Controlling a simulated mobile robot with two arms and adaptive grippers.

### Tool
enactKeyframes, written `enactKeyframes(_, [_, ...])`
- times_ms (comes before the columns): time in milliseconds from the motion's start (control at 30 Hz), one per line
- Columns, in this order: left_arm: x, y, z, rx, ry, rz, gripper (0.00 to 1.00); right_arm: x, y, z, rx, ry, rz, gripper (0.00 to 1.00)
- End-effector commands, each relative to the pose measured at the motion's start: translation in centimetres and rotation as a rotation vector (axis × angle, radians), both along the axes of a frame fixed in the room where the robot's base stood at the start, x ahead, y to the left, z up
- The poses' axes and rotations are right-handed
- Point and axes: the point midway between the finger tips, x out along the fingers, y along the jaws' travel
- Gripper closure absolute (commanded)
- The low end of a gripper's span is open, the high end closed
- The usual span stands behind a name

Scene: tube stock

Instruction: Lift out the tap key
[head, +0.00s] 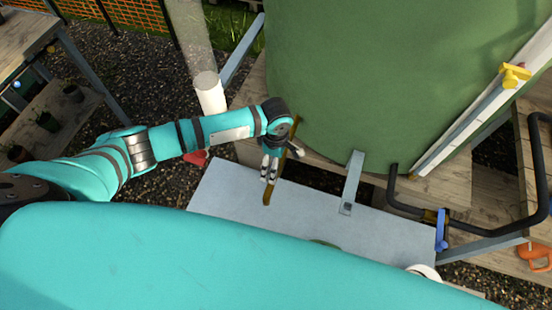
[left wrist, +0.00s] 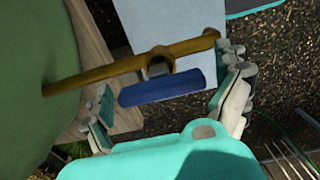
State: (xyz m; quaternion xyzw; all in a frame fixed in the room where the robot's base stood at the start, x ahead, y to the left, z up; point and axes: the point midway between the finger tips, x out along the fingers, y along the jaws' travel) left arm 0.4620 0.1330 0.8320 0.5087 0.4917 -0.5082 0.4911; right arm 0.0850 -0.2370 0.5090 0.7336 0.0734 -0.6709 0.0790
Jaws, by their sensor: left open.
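The tap key (left wrist: 160,88) shows in the left wrist view as a blue crossbar on a short grey stem. The stem meets a ring in the middle of a brass-coloured bar (left wrist: 100,78); how deep it sits there is hidden. The bar, also in the head view (head: 267,196), runs out beside the green tank, over a grey panel. My left gripper (head: 269,170) is at this bar and hides the key in the head view. In the left wrist view my left gripper (left wrist: 165,85) is open, with a finger on either side of the blue crossbar, not closed on it.
The large green tank (head: 380,80) stands close behind the gripper. The grey panel (head: 225,195) lies below, with a metal strap (head: 352,180) to the right. A black pipe (head: 480,224) with a blue tap (head: 441,232) is further right. A white post (head: 208,90) stands left of the tank.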

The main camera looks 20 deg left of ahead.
Motion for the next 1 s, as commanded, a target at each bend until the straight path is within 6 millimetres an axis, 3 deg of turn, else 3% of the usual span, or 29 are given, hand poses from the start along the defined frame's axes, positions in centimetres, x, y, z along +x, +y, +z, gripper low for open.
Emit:
enactKeyframes(167, [0.01, -0.03, -0.01, 0.0, 0.0, 0.0, 0.0, 0.04, -0.02, -0.02, 0.0, -0.001, 0.0, 1.0])
enactKeyframes(600, [0.01, -0.02, 0.03, -0.001, 0.0, 0.0, 0.55, 0.1, 0.0, -0.01, 0.001, -0.002, -0.001, 1.0])
enactKeyframes(1000, [0.03, -0.03, 0.06, -0.001, -0.001, 0.0, 0.57, 0.15, 0.22, -0.01, 0.003, -0.002, -0.001, 1.0])
